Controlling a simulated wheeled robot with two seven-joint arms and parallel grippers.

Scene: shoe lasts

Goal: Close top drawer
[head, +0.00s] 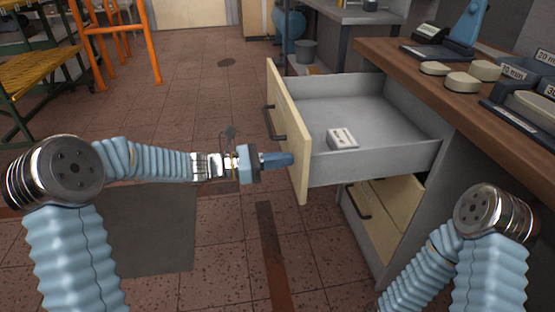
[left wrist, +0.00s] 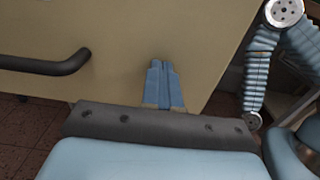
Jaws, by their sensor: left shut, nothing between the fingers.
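The top drawer (head: 375,167) is pulled out, with a cream front panel (head: 290,140), grey inner walls and a dark bar handle (head: 273,122). A small white box (head: 342,138) lies inside it. My left gripper (head: 290,159) is shut and empty, its blue fingertips at the outer face of the front panel, right of and below the handle. In the left wrist view the shut fingers (left wrist: 163,85) point at the cream panel, with the handle (left wrist: 45,64) to their left. I cannot tell whether the fingertips touch the panel. My right gripper is out of view.
A lower drawer (head: 395,215) with a cream front sits below, in the grey cabinet. The wooden worktop (head: 440,85) holds pale lasts (head: 462,81) and a blue tool (head: 468,22). Orange metal legs (head: 148,45) stand at the back left. The tiled floor before the drawer is clear.

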